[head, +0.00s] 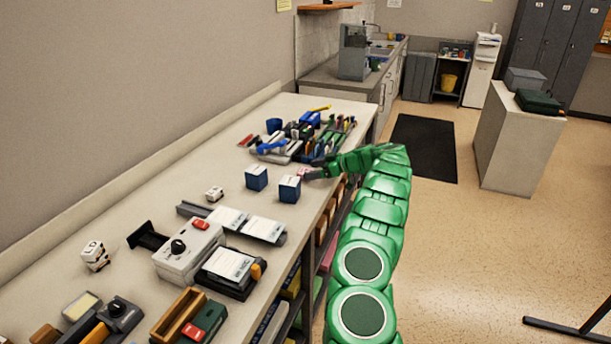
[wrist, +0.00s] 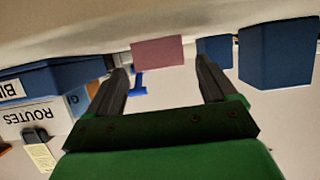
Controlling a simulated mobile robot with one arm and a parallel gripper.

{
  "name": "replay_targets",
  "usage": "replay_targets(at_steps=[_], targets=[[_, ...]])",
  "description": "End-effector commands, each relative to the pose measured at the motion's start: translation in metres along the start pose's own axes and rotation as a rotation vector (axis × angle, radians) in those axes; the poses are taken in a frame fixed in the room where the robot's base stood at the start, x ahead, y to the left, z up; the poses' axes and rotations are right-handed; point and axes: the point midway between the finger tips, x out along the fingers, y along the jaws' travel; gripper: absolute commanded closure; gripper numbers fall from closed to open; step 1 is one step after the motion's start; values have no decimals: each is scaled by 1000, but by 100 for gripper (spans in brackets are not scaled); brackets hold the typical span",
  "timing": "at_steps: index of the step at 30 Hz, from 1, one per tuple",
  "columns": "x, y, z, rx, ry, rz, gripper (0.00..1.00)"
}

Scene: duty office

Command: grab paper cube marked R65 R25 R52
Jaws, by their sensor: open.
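Two blue cubes with pale tops stand on the long table, a farther one (head: 256,178) and a nearer one (head: 289,188). Both also show at the right of the wrist view, one large (wrist: 278,54) and one smaller (wrist: 215,51). A small pink block (wrist: 157,52) appears beyond and between my fingertips in the wrist view. I cannot read R65 R25 R52 on any of them, so which is the marked paper cube is unclear. My gripper (head: 313,172) is open and empty, low over the table beside the nearer blue cube; its fingers (wrist: 163,72) appear apart.
Behind my gripper lies a crowded group of pens and blue items (head: 300,138). A box labelled ROUTES (wrist: 38,118) is at the left of the wrist view. Paper trays (head: 250,225) and a grey device (head: 188,252) occupy the near table. The wall-side strip is mostly clear.

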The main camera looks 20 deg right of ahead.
Motion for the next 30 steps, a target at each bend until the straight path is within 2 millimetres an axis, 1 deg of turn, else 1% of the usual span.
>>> replay_targets(at_steps=[6,9,12,16,17,27,28,30], targets=[[29,-1,0,0,-2,0,15],[38,-1,1,1,-1,0,15],[42,-1,0,1,-1,0,15],[41,-1,0,1,-1,1,15],[41,-1,0,1,-1,0,16],[41,-1,0,1,-1,1,68],[41,-1,0,1,-1,1,71],[41,-1,0,1,-1,1,72]])
